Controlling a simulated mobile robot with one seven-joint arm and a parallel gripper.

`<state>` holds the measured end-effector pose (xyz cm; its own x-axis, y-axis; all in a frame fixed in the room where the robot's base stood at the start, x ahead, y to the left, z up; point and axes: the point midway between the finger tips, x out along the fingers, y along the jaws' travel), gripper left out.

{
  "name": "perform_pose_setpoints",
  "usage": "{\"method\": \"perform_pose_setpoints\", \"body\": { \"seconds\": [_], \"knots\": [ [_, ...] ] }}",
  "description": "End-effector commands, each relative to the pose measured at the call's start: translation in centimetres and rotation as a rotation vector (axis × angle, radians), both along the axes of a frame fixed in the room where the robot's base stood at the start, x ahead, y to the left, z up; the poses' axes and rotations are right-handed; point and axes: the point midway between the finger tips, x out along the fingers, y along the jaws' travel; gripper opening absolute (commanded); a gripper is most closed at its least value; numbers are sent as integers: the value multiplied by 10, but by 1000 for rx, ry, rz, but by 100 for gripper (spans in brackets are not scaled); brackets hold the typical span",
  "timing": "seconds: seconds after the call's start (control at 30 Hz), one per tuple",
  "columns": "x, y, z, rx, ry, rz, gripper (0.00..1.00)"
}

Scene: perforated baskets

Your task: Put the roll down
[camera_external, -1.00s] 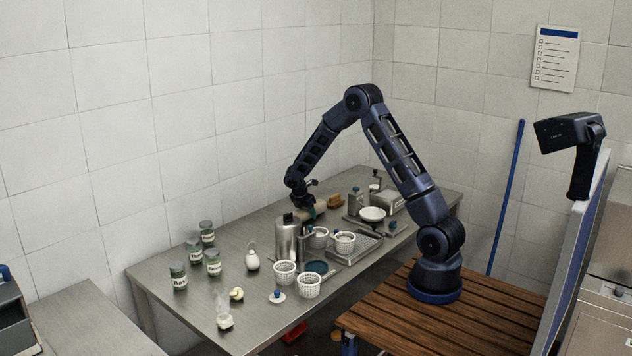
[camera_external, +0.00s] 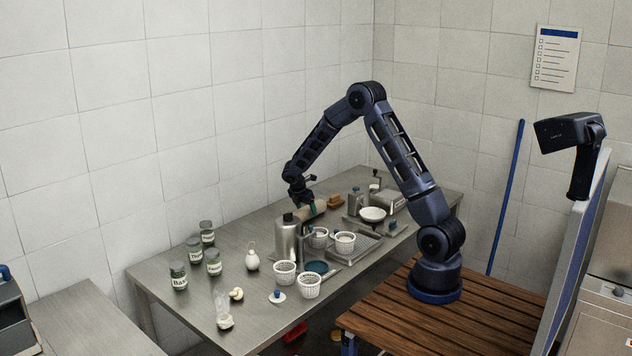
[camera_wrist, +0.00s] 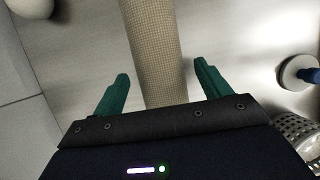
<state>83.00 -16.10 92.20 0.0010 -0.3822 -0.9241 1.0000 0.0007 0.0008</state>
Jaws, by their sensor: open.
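The roll is a long beige cylinder with a fine mesh texture. It fills the upper middle of the wrist view (camera_wrist: 155,45) and runs down between my fingers. In the outside view the roll (camera_external: 319,207) lies on the steel table (camera_external: 225,262), behind the steel bottle, which hides part of it. My gripper (camera_wrist: 160,72) is open, with one green finger on each side of the roll and a visible gap to both. In the outside view my gripper (camera_external: 304,198) is just above the roll's left part.
A steel bottle (camera_external: 286,240) stands close in front of my gripper. White perforated baskets (camera_external: 309,288) and a metal tray (camera_external: 352,252) are to the right and front. A brown block (camera_external: 336,201) lies behind. Labelled jars (camera_external: 178,276) stand left. The table's left part has free room.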

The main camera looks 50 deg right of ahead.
Motion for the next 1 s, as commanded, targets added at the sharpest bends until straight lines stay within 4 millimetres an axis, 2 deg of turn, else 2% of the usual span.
{"method": "perform_pose_setpoints", "body": {
  "seconds": [0.1, 0.3, 0.43, 0.67, 0.77, 0.83, 1.0],
  "knots": [
    [1, 9, 23, 0, -3, 0, 76],
    [0, 24, 57, 1, -1, -1, 76],
    [0, 30, 74, 0, -1, 0, 76],
    [-2, 36, 90, 1, -4, -7, 76],
    [-10, 37, 103, 7, -25, -39, 76],
    [-20, 37, 119, 15, -52, -78, 76],
    [-58, 40, 166, 48, -135, -217, 76]
  ]
}}
